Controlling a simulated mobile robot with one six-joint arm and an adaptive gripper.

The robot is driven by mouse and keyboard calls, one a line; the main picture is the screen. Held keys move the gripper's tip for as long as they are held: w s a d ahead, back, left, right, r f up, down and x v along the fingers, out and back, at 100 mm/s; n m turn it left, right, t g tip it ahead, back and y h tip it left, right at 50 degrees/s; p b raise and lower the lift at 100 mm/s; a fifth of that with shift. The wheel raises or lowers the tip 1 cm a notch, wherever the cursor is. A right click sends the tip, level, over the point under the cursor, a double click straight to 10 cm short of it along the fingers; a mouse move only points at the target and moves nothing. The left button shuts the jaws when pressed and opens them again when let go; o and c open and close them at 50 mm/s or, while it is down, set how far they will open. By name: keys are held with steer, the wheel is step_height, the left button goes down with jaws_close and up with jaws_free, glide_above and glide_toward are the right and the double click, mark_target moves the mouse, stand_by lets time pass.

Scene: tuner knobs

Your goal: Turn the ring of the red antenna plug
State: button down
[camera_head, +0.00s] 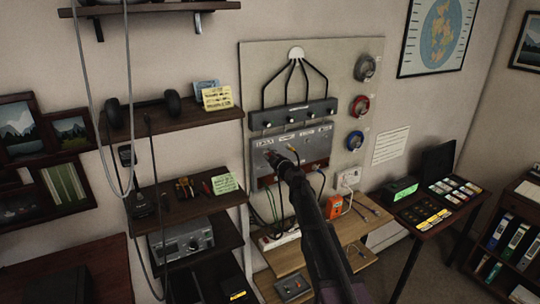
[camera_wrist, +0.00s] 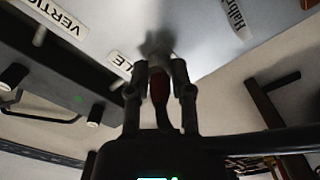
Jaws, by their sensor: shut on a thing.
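The red antenna plug (camera_wrist: 160,88) is between the two fingers of my gripper (camera_wrist: 160,75) in the wrist view. My gripper is shut on it, with one finger on each side, and a dark cable hangs from the plug. The plug's far end and its ring are in shadow at the grey panel, so the ring's detail is hard to make out. In the head view my gripper (camera_head: 276,157) reaches the left part of the grey panel (camera_head: 318,134), and a little red shows at its tip.
A dark switch box (camera_head: 290,115) with black cables sits above the panel. Another cable plug (camera_head: 292,149) is just right of my gripper. Shelves (camera_head: 185,122) stand to the left, a wooden shelf (camera_head: 345,230) with an orange device (camera_head: 334,207) below.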

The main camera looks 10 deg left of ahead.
steer(key=shift+w+a+r+n, duration=0.1)
steer(key=shift+w+n, duration=0.15)
steer(key=shift+n, duration=0.55)
steer(key=c, duration=0.5)
jaws_free()
steer(key=shift+c, duration=0.2)
steer(key=shift+o, duration=0.2)
steer(key=shift+w+f, duration=0.1)
steer(key=shift+f, duration=0.1)
steer(key=shift+s+r, duration=0.1)
steer(key=shift+s, duration=0.15)
steer(key=v, duration=1.1)
steer(key=shift+s+d, duration=0.25)
steer(key=shift+d, duration=0.1)
